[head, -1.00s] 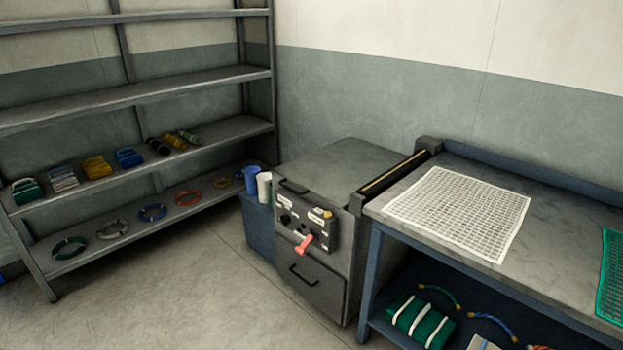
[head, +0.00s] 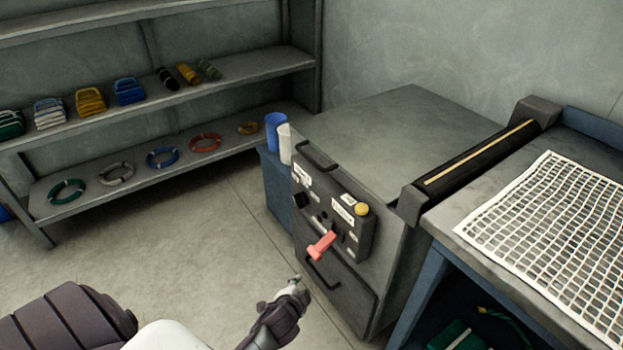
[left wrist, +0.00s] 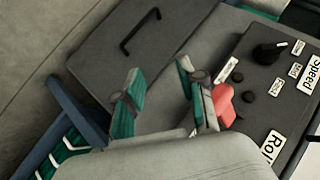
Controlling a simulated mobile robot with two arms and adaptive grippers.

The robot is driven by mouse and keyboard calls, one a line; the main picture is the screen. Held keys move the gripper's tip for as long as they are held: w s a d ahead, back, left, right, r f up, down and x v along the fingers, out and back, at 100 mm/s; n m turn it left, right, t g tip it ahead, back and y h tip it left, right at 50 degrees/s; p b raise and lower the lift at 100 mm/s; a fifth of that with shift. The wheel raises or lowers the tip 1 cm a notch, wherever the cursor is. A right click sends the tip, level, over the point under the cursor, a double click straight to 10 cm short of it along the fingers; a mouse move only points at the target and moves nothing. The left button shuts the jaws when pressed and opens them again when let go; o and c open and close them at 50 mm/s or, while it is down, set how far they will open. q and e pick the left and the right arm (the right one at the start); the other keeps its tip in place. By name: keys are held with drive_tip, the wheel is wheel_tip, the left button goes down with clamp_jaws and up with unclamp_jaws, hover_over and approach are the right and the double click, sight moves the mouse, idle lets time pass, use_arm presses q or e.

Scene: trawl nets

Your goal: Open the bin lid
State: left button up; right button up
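A grey machine (head: 385,140) stands against the wall. Its lower front has a dark panel (head: 345,300) with a black bar handle (head: 323,277), which looks like the bin lid and appears closed. The left wrist view also shows this panel (left wrist: 110,55) and handle (left wrist: 140,31). A second black handle (head: 317,157) is at the top front edge. My left gripper (head: 295,287) is in front of the machine, left of the lower handle in the picture. In the left wrist view its two fingers (left wrist: 162,98) are apart with nothing between them. My right gripper is not in view.
A red lever (head: 322,246) sticks out from the control box (head: 335,220) above the lower panel. A bench (head: 480,215) with white netting is on the right. Floor in front is clear.

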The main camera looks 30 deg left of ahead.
use_arm(q)
drive_tip(key=w+a+r+t+y+b, duration=0.2)
drive_tip(key=w+a+r+t+b, duration=0.15)
drive_tip(key=r, duration=0.55)
drive_tip(key=m+t+y+b, duration=0.2)
drive_tip(key=m+t, duration=0.3)
approach(309, 156)
drive_tip(key=shift+g, duration=0.25)
drive_tip(key=shift+b+x, duration=0.75)
drive_tip(key=shift+x, duration=4.15)
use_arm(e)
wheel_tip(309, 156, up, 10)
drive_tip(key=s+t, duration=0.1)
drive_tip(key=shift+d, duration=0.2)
use_arm(q)
drive_tip(key=shift+f, duration=0.15)
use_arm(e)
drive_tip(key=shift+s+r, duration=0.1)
use_arm(q)
clamp_jaws()
